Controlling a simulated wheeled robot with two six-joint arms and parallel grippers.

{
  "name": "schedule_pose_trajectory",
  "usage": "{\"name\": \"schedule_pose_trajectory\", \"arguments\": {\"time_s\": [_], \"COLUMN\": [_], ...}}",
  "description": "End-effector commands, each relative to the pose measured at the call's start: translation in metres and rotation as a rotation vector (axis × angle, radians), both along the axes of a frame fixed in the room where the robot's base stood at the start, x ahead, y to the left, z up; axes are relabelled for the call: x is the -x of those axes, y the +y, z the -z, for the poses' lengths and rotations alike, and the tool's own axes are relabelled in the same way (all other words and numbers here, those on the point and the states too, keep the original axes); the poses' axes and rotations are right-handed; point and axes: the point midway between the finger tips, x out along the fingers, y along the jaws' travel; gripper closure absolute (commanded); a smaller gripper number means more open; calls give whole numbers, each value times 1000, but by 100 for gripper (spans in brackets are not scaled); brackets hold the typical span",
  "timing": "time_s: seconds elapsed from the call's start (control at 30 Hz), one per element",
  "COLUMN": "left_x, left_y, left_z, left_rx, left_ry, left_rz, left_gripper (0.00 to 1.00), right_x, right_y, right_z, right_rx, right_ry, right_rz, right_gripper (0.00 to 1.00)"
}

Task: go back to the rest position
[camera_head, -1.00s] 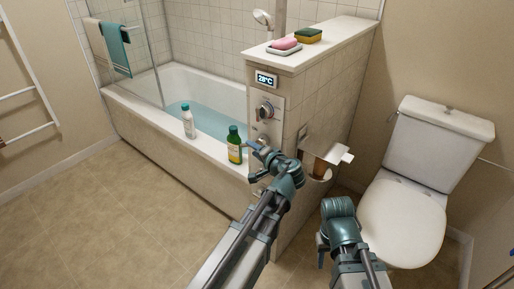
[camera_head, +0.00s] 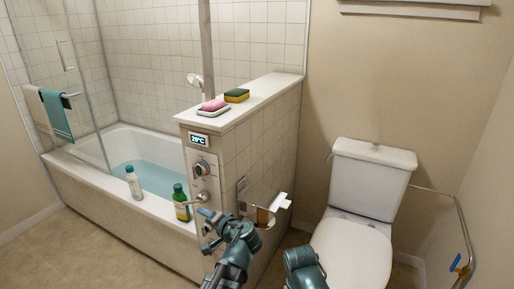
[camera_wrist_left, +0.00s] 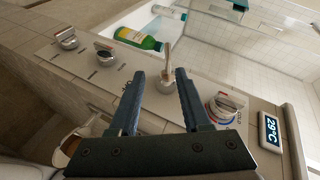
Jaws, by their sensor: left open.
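My left gripper (camera_head: 207,219) is open, in front of the lower part of the control panel at the end of the bathtub. In the left wrist view its two fingers (camera_wrist_left: 160,84) are apart. A small upright lever on a round base (camera_wrist_left: 168,83) shows in the gap between them; I cannot tell how near it is, and nothing is visibly gripped. Part of my right arm (camera_head: 303,268) shows at the bottom of the head view, but its gripper is out of the picture.
A white bottle (camera_head: 133,182) and a green bottle (camera_head: 181,202) stand on the bathtub rim (camera_head: 95,178). A ledge (camera_head: 262,93) holds soap (camera_head: 214,105) and a sponge (camera_head: 236,95). A paper holder (camera_head: 265,200) juts out near my left arm. The toilet (camera_head: 350,250) stands at right.

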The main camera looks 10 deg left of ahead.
Motion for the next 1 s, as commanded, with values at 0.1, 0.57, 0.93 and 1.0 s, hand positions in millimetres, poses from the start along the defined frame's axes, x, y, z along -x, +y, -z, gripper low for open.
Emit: {"name": "schedule_pose_trajectory", "arguments": {"time_s": [0.1, 0.57, 0.93, 1.0], "left_x": [25, 170, 195, 195], "left_y": [-20, -164, -189, -188], "left_z": [34, 137, 75, 57], "left_rx": [147, 738, 815, 815], "left_ry": [91, 693, 803, 803], "left_rz": [-43, -107, -96, -96], "left_gripper": [52, 52, 52, 52], "right_x": [0, 0, 0, 0], "right_y": [0, 0, 0, 0], "right_z": [0, 0, -66, -83], "right_rx": [0, 0, 0, 0], "right_ry": [0, 0, 0, 0], "right_rz": [0, 0, 0, 0], "right_gripper": [55, 55, 55, 55]}}
